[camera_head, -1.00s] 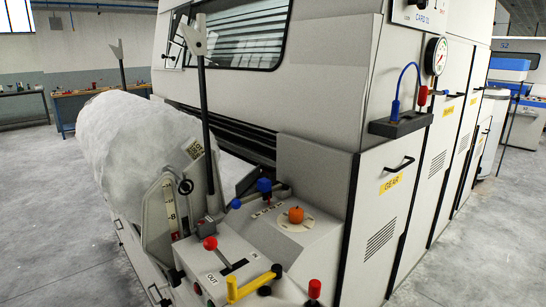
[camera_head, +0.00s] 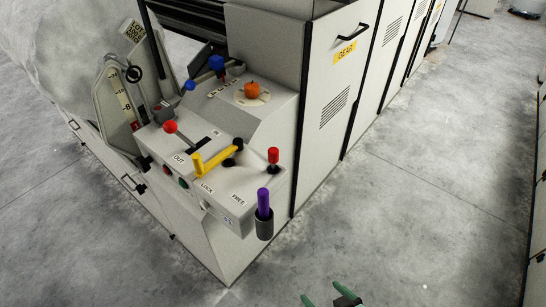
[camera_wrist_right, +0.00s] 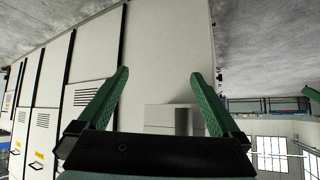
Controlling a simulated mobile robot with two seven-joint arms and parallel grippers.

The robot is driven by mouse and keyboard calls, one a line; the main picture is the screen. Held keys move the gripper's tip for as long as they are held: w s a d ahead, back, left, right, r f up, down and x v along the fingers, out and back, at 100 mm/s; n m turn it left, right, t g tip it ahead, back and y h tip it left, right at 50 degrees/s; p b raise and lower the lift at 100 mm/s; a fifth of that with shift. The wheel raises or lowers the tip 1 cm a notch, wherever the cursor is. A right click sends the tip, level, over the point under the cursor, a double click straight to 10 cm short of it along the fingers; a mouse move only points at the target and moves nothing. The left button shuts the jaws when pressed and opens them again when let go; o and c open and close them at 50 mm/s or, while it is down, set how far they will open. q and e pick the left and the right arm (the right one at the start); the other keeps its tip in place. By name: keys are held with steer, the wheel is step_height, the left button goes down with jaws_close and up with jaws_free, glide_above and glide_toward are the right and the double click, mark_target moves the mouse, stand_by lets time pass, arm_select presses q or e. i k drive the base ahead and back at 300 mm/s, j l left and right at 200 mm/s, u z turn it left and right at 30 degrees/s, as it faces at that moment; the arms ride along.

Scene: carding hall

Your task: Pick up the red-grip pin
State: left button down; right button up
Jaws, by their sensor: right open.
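The red-grip pin (camera_head: 273,157) stands upright on the right part of the machine's sloping control panel (camera_head: 240,180), near the FREE label. Its grip is a short red cylinder above a dark lower part. My right gripper (camera_head: 323,294) shows at the bottom edge of the head view, below and to the right of the pin and apart from it. In the right wrist view, its green fingers (camera_wrist_right: 160,76) are spread with nothing between them. The pin is not seen in that view. My left gripper is not in view.
A yellow handle (camera_head: 215,160), a red-knobbed lever (camera_head: 170,127) and an orange knob (camera_head: 251,90) sit close by on the panel. A purple grip (camera_head: 263,203) stands in a dark holder on the panel's front corner. The grey floor (camera_head: 400,200) to the right is clear.

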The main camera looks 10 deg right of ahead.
mark_target(273, 152)
steer(key=i+l+u, duration=0.1)
steer(key=l+u, duration=0.25)
steer(key=l, duration=0.15)
steer(key=l+u, duration=0.35)
steer(key=l, duration=0.15)
